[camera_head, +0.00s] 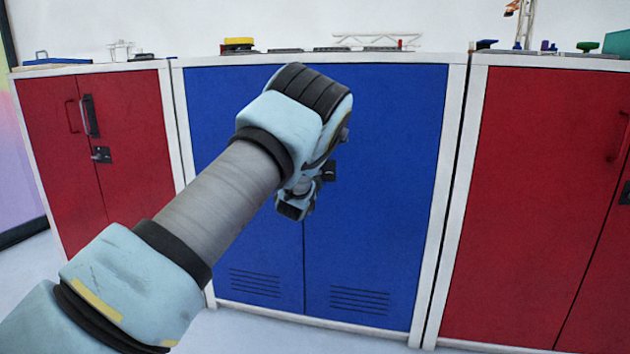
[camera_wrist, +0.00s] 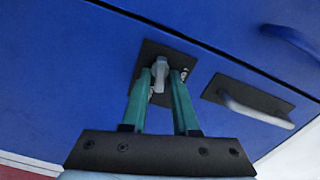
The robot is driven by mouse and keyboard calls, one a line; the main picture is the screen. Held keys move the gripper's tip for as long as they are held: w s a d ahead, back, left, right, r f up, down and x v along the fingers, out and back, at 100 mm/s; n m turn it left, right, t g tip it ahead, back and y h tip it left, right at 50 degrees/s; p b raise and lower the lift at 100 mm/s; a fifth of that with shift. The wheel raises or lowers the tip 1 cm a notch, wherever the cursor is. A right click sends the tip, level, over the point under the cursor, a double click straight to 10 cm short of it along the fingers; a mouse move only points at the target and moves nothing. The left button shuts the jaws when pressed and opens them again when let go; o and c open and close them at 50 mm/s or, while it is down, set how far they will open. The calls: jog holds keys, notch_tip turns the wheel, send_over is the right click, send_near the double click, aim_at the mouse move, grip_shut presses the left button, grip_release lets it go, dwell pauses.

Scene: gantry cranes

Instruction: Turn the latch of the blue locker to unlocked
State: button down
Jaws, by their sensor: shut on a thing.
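The blue locker (camera_head: 385,200) stands in the middle of the head view with its two doors closed. Its latch (camera_wrist: 159,76) is a small grey knob on a dark plate (camera_wrist: 148,56) in the wrist view. My gripper (camera_wrist: 168,80) has its two green fingers on either side of the latch knob, shut on it. In the head view my arm crosses in front of the locker and hides most of the latch and the fingers; a dark bit of hardware (camera_head: 329,170) shows just right of my wrist.
A grey handle (camera_wrist: 258,112) on a dark plate sits right of the latch in the wrist view. Red lockers stand on the left (camera_head: 125,150) and right (camera_head: 530,200). Small objects, including a yellow one (camera_head: 238,43), lie on the locker tops.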

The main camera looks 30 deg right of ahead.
jog(key=shift+m+b, duration=0.55)
jog(key=shift+m, duration=1.05)
jog(key=c, duration=0.9)
grip_release()
jog(key=p+v, duration=0.1)
jog(key=v, duration=0.9)
jog(key=shift+s+a, duration=0.25)
jog(key=shift+s, duration=0.05)
